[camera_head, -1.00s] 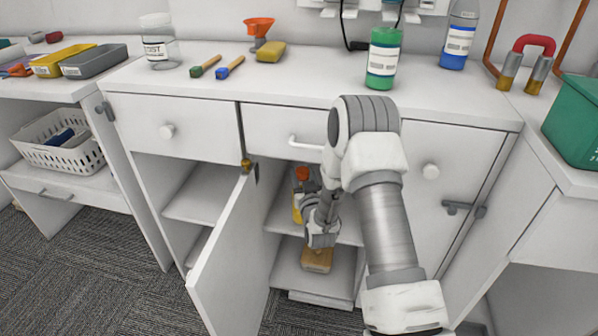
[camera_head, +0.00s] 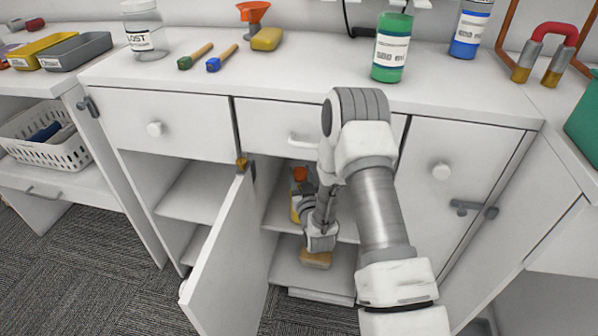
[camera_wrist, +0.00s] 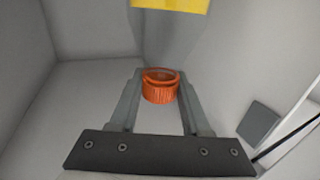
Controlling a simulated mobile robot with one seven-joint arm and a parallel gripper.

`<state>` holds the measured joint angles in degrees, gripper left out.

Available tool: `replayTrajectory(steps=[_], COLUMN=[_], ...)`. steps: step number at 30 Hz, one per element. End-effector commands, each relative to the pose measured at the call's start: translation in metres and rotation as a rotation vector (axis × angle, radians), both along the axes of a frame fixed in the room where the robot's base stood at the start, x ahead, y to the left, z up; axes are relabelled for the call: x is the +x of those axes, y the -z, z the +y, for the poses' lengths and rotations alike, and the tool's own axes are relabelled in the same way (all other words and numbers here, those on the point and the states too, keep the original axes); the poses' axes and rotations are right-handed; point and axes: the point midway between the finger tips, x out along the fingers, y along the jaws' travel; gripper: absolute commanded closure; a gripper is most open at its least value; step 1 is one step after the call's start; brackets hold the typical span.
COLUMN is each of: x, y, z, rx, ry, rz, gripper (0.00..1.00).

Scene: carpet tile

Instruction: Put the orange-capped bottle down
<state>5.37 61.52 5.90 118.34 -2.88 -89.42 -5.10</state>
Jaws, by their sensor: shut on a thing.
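The orange-capped bottle (camera_head: 295,208) is inside the open cabinet, partly hidden by my arm. Its orange cap and some yellow show there. In the wrist view the orange cap (camera_wrist: 160,90) sits between the two grey fingers of my gripper (camera_wrist: 160,80), which are shut on the bottle. A yellow patch shows at the top edge of that view. I cannot tell whether the bottle's base touches the shelf.
A tan block (camera_head: 316,260) lies on the lower shelf below my wrist. The open cabinet door (camera_head: 225,255) stands to the left of my arm.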

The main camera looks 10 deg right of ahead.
Motion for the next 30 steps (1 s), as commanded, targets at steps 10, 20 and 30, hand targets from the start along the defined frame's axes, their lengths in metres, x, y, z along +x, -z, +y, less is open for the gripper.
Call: replayTrajectory(steps=[10, 20, 30], x=[-0.0001, -0.0005, -0.0064], y=[-0.0001, 0.0030, -0.0006], z=[0.0002, 0.0001, 0.0001], rx=[0.000, 0.000, 0.000], ry=[0.000, 0.000, 0.000], rz=[-0.005, -0.001, 0.001], gripper=[1.00, 0.23, 0.23])
